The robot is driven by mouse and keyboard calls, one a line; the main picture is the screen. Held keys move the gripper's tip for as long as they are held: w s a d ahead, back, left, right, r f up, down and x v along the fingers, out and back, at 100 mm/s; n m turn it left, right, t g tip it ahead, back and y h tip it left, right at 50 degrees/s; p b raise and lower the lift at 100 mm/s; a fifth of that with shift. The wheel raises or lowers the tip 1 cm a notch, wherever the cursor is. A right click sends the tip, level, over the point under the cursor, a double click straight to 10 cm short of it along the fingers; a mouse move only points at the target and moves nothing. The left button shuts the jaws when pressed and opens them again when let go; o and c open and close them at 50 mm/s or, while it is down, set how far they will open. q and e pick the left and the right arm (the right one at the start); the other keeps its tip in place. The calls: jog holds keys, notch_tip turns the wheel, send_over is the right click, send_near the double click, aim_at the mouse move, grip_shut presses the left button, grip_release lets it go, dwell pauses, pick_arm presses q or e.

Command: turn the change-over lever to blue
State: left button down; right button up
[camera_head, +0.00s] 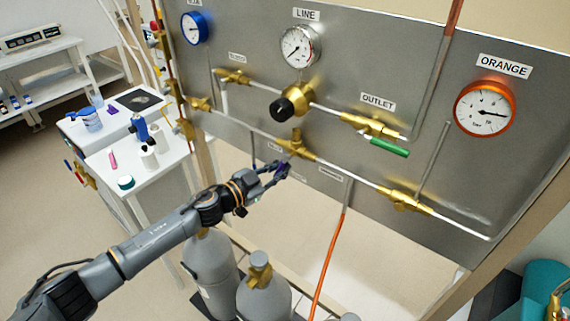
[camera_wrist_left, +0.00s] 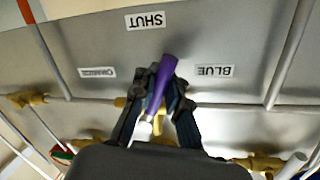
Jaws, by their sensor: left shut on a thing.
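The change-over lever has a purple handle that shows between the fingers of my left gripper in the head view (camera_head: 281,168) and in the left wrist view (camera_wrist_left: 160,88). My left gripper (camera_head: 277,171) is shut on this handle, and its fingers (camera_wrist_left: 160,95) lie on both sides of it. The brass change-over valve (camera_head: 297,146) is on the lower pipe of the panel. In the wrist view, turned upside down, the handle leans slightly from the SHUT label (camera_wrist_left: 146,20) towards the BLUE side. The BLUE label (camera_wrist_left: 215,71) is on the right, the ORANGE label (camera_wrist_left: 97,72) on the left.
The grey panel (camera_head: 370,60) carries a blue gauge (camera_head: 194,28), a LINE gauge (camera_head: 301,46), an orange gauge (camera_head: 485,108), a black knob (camera_head: 283,110) and a green outlet handle (camera_head: 388,147). Grey cylinders (camera_head: 262,296) stand below my left arm. An orange hose (camera_head: 328,265) hangs right of them.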

pick_arm(q)
jog(key=shift+w+a+r+m+p, duration=0.15)
jog(key=shift+a+m+p, duration=0.25)
jog(key=shift+m+p, duration=0.3)
jog(key=shift+a+m, duration=0.15)
jog(key=shift+m, duration=0.15)
jog(key=shift+w, duration=0.1)
jog(key=c, duration=1.6)
grip_release()
jog(key=shift+o, duration=1.1)
jog(key=shift+a, duration=0.15)
jog(key=shift+r, duration=0.1)
jog(key=shift+s, duration=0.2)
jog(key=v, duration=1.2)
